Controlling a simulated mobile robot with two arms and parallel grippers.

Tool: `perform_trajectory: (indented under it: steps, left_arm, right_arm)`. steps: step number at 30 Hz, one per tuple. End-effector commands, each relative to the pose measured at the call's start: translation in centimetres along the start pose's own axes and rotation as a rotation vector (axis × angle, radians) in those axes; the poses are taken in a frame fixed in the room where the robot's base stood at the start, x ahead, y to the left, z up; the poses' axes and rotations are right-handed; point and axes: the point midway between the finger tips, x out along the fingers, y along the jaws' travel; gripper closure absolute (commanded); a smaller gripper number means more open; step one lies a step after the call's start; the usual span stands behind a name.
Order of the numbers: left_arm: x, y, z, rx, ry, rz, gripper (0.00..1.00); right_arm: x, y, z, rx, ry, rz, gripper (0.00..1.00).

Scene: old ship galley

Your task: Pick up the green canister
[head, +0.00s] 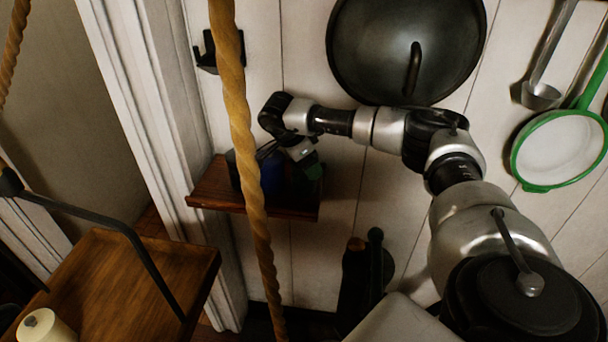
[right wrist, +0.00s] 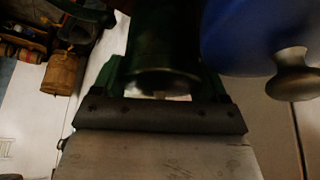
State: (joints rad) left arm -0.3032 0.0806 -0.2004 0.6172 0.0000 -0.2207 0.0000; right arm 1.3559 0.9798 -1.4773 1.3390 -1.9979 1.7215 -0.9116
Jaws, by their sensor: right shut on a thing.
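The green canister (head: 314,172) is at the right end of the small wooden wall shelf (head: 212,192), mostly hidden by my right gripper (head: 306,160) and shadow. In the right wrist view the dark green canister (right wrist: 165,55) is between the fingers, and my right gripper (right wrist: 160,85) is shut on it. I cannot tell whether its base touches the shelf. My left gripper is not in view.
A blue canister (head: 271,172) stands close beside the green one; its blue body and metal knob also show in the right wrist view (right wrist: 230,40). A rope (head: 240,110) hangs in front of the shelf. A wok (head: 385,45) hangs above.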

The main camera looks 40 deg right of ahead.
Motion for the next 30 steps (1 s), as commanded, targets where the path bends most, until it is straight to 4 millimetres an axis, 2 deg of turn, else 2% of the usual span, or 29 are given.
perform_trajectory:
  steps: [13, 17, 20, 28, 30]
  left_arm:
    - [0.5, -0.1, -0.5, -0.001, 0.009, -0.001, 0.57]
    - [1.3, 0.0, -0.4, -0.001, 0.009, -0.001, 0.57]
    - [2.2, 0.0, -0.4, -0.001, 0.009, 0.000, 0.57]
    - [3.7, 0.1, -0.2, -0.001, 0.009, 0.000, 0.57]
    - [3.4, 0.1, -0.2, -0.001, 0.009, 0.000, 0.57]
  right_arm:
    - [-0.7, -0.1, -0.3, 0.002, 0.000, -0.002, 0.64]
    - [-2.0, -0.1, -0.9, 0.003, -0.002, -0.005, 0.64]
    - [-3.7, -0.1, -1.6, 0.004, -0.002, -0.007, 0.64]
    - [-5.7, 4.8, -3.8, 0.001, 0.000, -0.005, 0.64]
    - [-6.7, 6.1, -4.5, 0.003, 0.001, -0.005, 0.64]
